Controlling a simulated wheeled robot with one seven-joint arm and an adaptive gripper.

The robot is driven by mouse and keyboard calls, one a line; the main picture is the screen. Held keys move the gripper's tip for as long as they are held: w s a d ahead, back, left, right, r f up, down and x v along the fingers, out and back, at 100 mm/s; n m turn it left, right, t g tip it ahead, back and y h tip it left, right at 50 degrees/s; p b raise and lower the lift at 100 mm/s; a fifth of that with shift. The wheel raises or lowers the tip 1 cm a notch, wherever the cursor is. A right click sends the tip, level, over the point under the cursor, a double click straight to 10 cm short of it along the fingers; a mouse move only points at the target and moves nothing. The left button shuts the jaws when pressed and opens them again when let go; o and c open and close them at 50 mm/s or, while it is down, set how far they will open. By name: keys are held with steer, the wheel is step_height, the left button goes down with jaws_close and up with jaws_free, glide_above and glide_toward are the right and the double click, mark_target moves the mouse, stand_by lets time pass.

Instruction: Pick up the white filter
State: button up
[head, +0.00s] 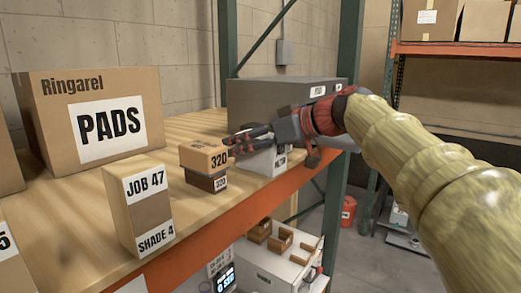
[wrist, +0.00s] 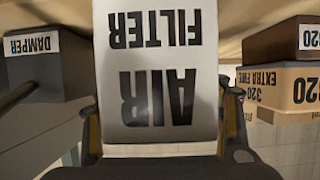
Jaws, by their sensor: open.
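The white filter (wrist: 160,60) is a white box with "AIR FILTER" in dark print, upside down in the wrist view. It fills the middle of that view. In the head view the filter (head: 265,165) stands on the wooden shelf, partly hidden behind my gripper (head: 243,141). My gripper (wrist: 161,122) is open, with one finger at each side of the filter's near end in the wrist view. I cannot tell whether the fingers touch it.
Small "320" boxes (head: 204,157) are stacked left of the filter. A grey box (head: 265,103) stands behind it. A "JOB 47" box (head: 149,215) and a large "PADS" carton (head: 55,122) stand farther left. The orange shelf beam (head: 235,213) runs along the front.

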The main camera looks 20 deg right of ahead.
steer(key=shift+s, duration=0.1)
steer(key=shift+c, duration=0.5)
steer(key=c, duration=1.1)
steer(key=shift+c, duration=0.3)
